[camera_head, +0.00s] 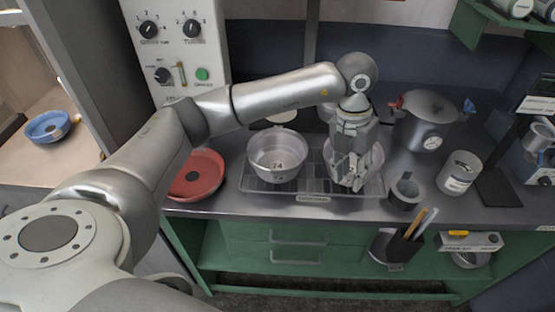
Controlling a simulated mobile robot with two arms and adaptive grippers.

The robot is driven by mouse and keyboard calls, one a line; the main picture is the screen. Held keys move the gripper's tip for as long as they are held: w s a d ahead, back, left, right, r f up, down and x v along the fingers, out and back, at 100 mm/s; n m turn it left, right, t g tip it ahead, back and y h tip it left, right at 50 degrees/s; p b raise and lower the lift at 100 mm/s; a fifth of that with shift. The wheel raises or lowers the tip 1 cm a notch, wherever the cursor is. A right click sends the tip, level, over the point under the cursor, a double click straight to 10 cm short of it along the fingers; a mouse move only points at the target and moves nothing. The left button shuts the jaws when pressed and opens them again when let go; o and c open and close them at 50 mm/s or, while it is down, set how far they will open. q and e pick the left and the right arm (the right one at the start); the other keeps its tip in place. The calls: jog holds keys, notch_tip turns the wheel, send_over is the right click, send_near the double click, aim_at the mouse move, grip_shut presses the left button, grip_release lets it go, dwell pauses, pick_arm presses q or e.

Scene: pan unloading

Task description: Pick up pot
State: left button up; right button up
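A silver pot (278,155) marked "24" stands upright on the left part of a wire rack (312,190) on the counter. A second silver pot (377,156) stands on the right part of the rack, largely hidden by my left gripper. My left arm reaches in from the left and bends down at the wrist. My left gripper (349,180) points down at this second pot. I cannot tell whether its fingers touch the pot or are open or shut. My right gripper is not in view.
A small dark cup (405,190) and a light canister (458,173) are right of the rack. A red pan (197,176) lies left of it. A utensil holder (397,247) hangs at the front edge.

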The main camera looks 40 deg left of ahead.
aim_at(302, 161)
pick_arm(q)
jog(key=w+a+r+n+y, duration=0.2)
jog(key=a+r+y, duration=0.2)
jog(key=a, duration=0.7)
jog(key=f+p, duration=0.1)
jog(key=f, duration=0.2)
jog(key=a+f+p, duration=0.1)
jog(key=f, duration=0.2)
jog(key=a+f+p, duration=0.1)
jog(key=f, duration=0.2)
jog(key=shift+s+a+f+p, duration=0.1)
jog(key=shift+f+p, duration=0.15)
jog(key=shift+p, duration=0.1)
jog(key=shift+a+f, duration=0.1)
jog(key=shift+f, duration=0.4)
grip_shut()
